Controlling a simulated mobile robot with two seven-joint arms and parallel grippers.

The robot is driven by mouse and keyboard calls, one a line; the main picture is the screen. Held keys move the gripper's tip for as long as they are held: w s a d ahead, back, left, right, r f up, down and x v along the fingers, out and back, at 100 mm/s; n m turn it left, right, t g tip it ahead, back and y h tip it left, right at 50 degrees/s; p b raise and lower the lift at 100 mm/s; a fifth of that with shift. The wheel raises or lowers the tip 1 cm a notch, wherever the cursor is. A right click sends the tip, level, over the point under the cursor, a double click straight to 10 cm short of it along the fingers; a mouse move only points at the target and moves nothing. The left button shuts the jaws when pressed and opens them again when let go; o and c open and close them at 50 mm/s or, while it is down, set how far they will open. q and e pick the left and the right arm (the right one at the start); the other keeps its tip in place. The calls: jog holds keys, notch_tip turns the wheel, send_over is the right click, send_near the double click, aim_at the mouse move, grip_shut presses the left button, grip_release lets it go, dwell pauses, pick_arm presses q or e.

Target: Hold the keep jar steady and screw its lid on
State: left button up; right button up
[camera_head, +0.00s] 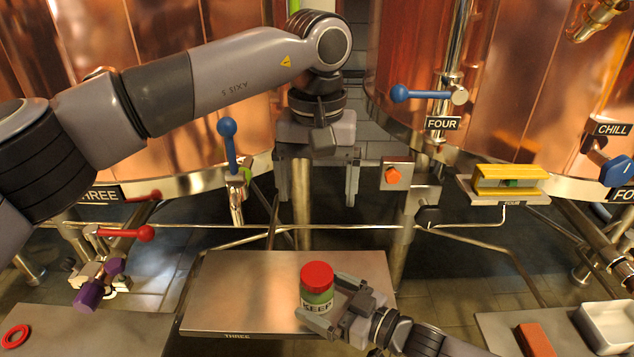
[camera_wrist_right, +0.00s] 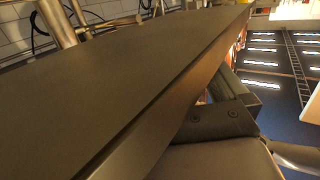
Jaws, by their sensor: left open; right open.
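The keep jar (camera_head: 314,296) stands upright on the middle steel table, with a greenish body and a KEEP label. The red lid (camera_head: 317,274) sits on top of it; I cannot tell whether it is threaded on. My right gripper (camera_head: 322,300) is open and low at the jar, one finger in front of it and one behind to the right. Whether the fingers touch the jar is unclear. My left gripper (camera_head: 318,200) is open and empty, pointing down, well above and beyond the jar. In the right wrist view, a broad dark surface fills most of the picture and no jar shows.
The steel table (camera_head: 230,285) is clear left of the jar. A red ring (camera_head: 16,336) lies on the left table. A reddish block (camera_head: 536,340) and a white tray (camera_head: 606,325) are at the right. Valve handles, pipes and copper vessels stand behind.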

jog(key=v, duration=1.1)
jog(key=shift+s, duration=0.2)
jog(key=shift+d, duration=0.1)
